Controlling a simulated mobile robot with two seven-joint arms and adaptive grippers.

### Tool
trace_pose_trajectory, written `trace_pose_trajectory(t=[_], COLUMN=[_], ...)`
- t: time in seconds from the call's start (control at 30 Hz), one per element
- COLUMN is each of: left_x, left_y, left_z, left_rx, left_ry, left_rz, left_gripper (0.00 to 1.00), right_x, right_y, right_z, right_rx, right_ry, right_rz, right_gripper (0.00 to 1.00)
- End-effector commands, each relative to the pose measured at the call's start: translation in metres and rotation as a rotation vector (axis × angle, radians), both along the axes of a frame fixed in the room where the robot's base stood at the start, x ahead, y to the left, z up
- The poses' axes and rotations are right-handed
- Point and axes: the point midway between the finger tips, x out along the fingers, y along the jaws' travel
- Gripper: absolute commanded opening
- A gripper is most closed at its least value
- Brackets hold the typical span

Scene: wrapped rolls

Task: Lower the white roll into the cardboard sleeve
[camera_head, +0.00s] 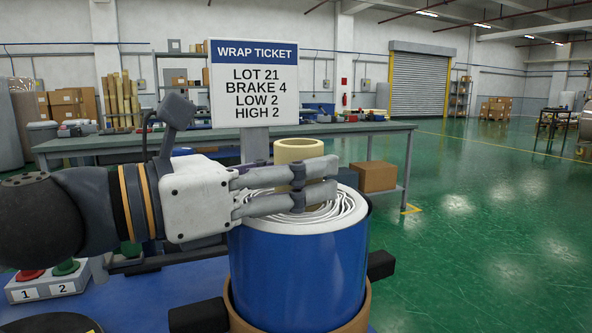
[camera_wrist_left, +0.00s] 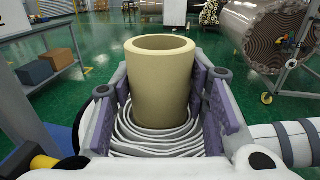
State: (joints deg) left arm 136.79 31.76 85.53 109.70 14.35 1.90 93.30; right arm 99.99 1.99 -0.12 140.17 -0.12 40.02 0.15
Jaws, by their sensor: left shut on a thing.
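The roll (camera_head: 300,275) has a blue outer side and a white layered top with loose, wavy edges. A cream core tube (camera_head: 298,150) stands up from its middle. The core also fills the middle of the left wrist view (camera_wrist_left: 160,90), with white layers around its foot. My left gripper (camera_head: 312,183) is shut on the core, its purple-padded fingers on either side. The brown cardboard sleeve (camera_head: 365,312) shows as a rim around the roll's lower part. The roll looks upright and partly inside it; how deep is hidden. My right gripper is not in view.
Dark blocks (camera_head: 381,265) stand on both sides of the sleeve. A button box (camera_head: 47,284) with red and green buttons sits at the left. A wrap ticket sign (camera_head: 253,83) stands behind, reading lot 21, brake 4, low 2, high 2. A bench (camera_head: 375,128) lies beyond; open floor is at the right.

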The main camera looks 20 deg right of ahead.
Motion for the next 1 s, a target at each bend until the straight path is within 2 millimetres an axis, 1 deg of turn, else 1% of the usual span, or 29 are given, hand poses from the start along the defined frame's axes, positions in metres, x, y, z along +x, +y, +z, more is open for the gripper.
trace_pose_trajectory(t=[0.77, 0.8, 0.87, 0.9, 1.0], left_x=[0.000, 0.000, 0.000, 0.000, 0.000], left_y=[0.000, 0.000, 0.000, 0.000, 0.000], left_z=[-0.010, -0.010, -0.010, -0.010, -0.010], left_rx=[-0.002, -0.002, -0.002, -0.002, -0.001], left_ry=[-0.001, -0.001, -0.001, -0.001, 0.000], left_rz=[0.001, 0.001, 0.001, 0.001, 0.000], left_gripper=[0.00, 0.48, 0.61, 0.65, 0.65], right_x=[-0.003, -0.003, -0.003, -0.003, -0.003], right_y=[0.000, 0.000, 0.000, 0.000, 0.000], right_z=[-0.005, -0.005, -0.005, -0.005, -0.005], right_rx=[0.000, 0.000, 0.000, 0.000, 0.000], right_ry=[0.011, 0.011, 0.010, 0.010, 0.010], right_rz=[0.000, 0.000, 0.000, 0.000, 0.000], right_gripper=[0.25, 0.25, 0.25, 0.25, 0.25])
